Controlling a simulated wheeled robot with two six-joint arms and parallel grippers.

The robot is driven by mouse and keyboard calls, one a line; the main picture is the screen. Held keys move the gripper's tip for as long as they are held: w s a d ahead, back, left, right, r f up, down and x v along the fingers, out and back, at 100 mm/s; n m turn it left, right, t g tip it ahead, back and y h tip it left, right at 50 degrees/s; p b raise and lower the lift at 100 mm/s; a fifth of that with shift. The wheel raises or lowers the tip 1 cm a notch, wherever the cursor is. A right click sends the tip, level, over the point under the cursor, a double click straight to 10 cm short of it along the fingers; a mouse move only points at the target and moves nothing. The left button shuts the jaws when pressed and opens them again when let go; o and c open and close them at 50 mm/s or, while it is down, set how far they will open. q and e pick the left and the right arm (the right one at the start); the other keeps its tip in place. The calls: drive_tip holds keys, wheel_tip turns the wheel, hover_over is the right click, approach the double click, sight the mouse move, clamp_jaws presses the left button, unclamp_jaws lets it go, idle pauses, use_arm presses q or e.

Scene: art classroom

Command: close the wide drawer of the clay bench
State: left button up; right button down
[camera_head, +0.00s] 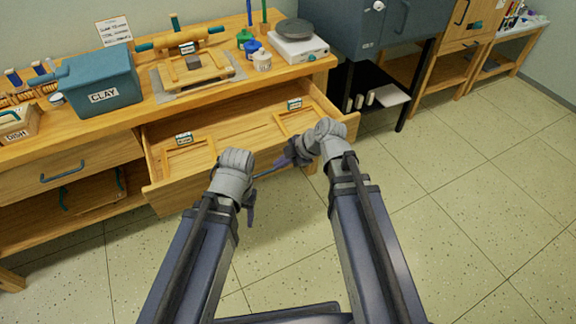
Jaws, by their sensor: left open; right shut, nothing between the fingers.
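The wide drawer (172,198) of the wooden clay bench (125,117) is pulled out, and its inside shows from above. A teal handle (268,171) shows in part on its front, between my two grippers. My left gripper (256,190) is open at the drawer front, near the handle's left end; I cannot tell whether it touches. My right gripper (284,158) is shut and empty, its fingers pointing left, near the top edge of the drawer front. My wrists hide parts of the front.
Wooden frames with small labels (184,138) lie in the drawer. A teal CLAY box (102,84), a rolling pin (180,39) and a scale (298,44) stand on the bench top. A grey-blue cabinet (370,30) on a black stand is at right. Floor (465,190) at right is clear.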

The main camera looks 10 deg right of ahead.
sight(267, 171)
drive_tip(key=b+x, duration=0.1)
drive_tip(key=x, duration=0.2)
drive_tip(key=shift+f+b, duration=0.15)
drive_tip(key=shift+b, duration=0.15)
drive_tip(key=w, duration=0.2)
drive_tip(key=shift+w+a+r+p, duration=0.3)
drive_tip(key=shift+r+p, duration=0.05)
use_arm(q)
drive_tip(key=shift+f, duration=0.95)
use_arm(e)
drive_tip(key=shift+w+a, duration=0.2)
drive_tip(key=shift+w, duration=0.3)
drive_tip(key=w+a, duration=0.2)
drive_tip(key=w, duration=0.6)
drive_tip(key=w+a, duration=0.3)
drive_tip(key=w, duration=0.5)
drive_tip(key=w+a, duration=0.3)
drive_tip(key=w, duration=0.6)
drive_tip(key=shift+s, duration=0.1)
